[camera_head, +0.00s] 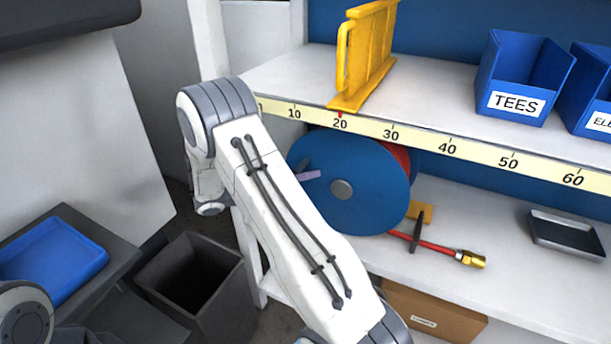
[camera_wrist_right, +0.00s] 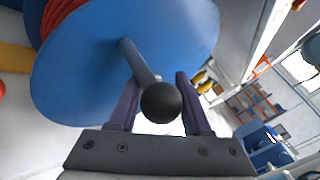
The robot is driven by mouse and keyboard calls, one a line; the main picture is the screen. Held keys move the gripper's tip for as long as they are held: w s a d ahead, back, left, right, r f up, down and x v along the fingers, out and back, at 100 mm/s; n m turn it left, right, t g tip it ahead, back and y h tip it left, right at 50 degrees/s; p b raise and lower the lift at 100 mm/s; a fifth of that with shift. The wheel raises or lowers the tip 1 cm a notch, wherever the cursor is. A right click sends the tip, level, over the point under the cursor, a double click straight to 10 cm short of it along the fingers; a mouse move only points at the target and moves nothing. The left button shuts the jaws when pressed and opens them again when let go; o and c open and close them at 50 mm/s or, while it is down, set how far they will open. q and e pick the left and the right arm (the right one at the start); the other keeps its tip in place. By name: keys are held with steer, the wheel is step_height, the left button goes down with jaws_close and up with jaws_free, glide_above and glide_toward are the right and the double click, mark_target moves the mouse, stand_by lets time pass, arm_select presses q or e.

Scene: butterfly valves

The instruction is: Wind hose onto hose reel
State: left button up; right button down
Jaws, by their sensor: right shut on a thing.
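The hose reel (camera_head: 357,207) has blue side discs and stands on the lower shelf, partly behind my right arm. Red hose (camera_head: 397,153) shows wound between the discs. Its free end runs out low on the right through a dark guide (camera_head: 418,232) to a brass nozzle (camera_head: 474,260) lying above the shelf surface. My right gripper (camera_head: 308,175) is at the reel's left front. In the right wrist view, my right gripper (camera_wrist_right: 156,82) is shut on the grey crank handle (camera_wrist_right: 139,62), whose black knob (camera_wrist_right: 161,102) sticks out between the fingers. My left gripper is out of view.
The upper shelf edge (camera_head: 450,148) with a number scale runs just above the reel. A yellow rack (camera_head: 365,60) and blue bins (camera_head: 517,85) stand on it. A dark tray (camera_head: 566,236) lies right of the nozzle. A cardboard box (camera_head: 430,312) is below.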

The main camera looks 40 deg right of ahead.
steer(key=shift+r, duration=0.1)
steer(key=shift+s+d+r+m+t+y+p, duration=0.3)
steer(key=shift+s+r+m+t+y+p, duration=0.25)
steer(key=shift+p, duration=0.9)
steer(key=shift+s+d+r+m+t+y+p, duration=0.4)
steer(key=shift+s+r+m+p, duration=0.4)
steer(key=shift+p, duration=0.6)
steer(key=shift+s+d+r+m+t+y+p, duration=0.2)
steer(key=shift+s+r+m+t+y+p, duration=0.4)
steer(key=shift+p, duration=0.85)
steer(key=shift+s+f, duration=0.1)
steer(key=shift+s, duration=0.15)
steer(key=shift+c, duration=1.8)
jaws_free()
steer(key=shift+d, duration=0.1)
steer(key=shift+f, duration=0.1)
